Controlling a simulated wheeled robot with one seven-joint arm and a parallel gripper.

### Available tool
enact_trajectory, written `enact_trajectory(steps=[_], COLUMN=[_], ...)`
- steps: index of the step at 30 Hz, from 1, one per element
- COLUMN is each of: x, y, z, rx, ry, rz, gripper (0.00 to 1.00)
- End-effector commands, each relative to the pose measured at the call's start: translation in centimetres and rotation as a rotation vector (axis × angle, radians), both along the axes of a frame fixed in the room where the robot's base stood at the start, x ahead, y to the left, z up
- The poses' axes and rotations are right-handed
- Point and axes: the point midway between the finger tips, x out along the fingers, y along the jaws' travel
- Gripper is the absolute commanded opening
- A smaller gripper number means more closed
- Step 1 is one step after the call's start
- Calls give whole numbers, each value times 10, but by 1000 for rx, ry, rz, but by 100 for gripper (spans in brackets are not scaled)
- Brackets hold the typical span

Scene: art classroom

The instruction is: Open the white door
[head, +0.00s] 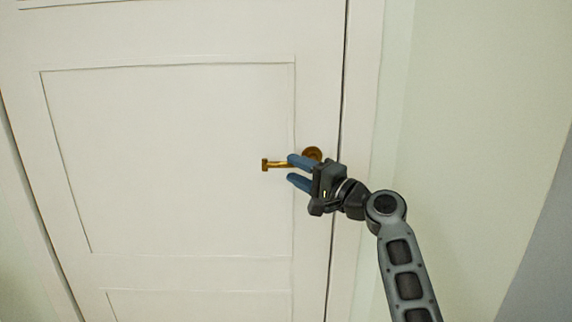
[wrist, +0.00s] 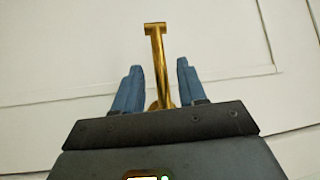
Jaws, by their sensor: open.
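The white door (head: 170,150) fills most of the head view and looks shut in its frame. Its brass lever handle (head: 273,164) sits near the door's right edge and points left, with a round base partly hidden behind my gripper. My gripper (head: 291,171) is open at the handle, its blue fingers pointing left. In the wrist view the handle (wrist: 158,60) runs between the two open fingers (wrist: 158,80), with a visible gap on each side. Its free end reaches past the fingertips. I cannot tell how deep the handle sits between the fingers.
The white door frame (head: 358,120) runs down the right side of the door, with a narrow dark gap between them. A pale wall (head: 470,110) stands to the right, behind my arm. No loose objects show near the door.

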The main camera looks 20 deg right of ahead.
Motion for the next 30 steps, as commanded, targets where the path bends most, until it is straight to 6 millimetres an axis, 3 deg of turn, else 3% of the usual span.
enact_trajectory(steps=[9, 19, 30], x=[32, 35, 35], y=[17, 19, 19], z=[5, 5, 5], rx=[-1, -1, -1], ry=[0, 0, 0], rz=[0, -1, -1], gripper=[41, 41, 6])
